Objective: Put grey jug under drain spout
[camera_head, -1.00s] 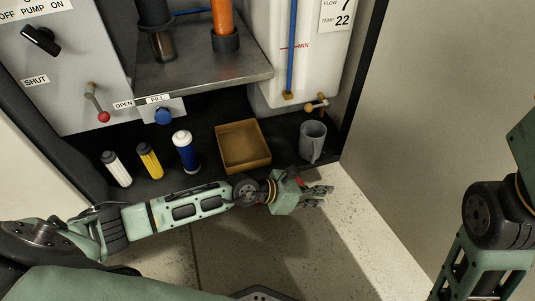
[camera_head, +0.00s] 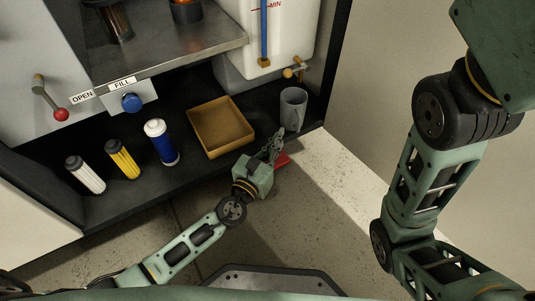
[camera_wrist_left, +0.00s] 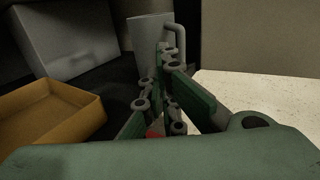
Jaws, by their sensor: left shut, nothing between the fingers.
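The grey jug (camera_head: 292,108) stands upright at the right end of the black shelf in the head view. It also shows in the left wrist view (camera_wrist_left: 147,36), with its handle on the right side. The brass drain spout (camera_head: 293,72) sits low on the white tank, above and behind the jug. My left gripper (camera_head: 273,143) is shut and empty, just in front of the jug. In the left wrist view its fingers (camera_wrist_left: 165,80) overlap the jug's lower part; contact cannot be told. My right arm shows at the right, but its gripper is out of view.
A tan open tray (camera_head: 222,150) lies left of the jug on the shelf. A blue-and-white cartridge (camera_head: 160,142), a yellow one (camera_head: 123,159) and a white one (camera_head: 86,174) stand further left. A wall panel (camera_head: 385,70) bounds the right.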

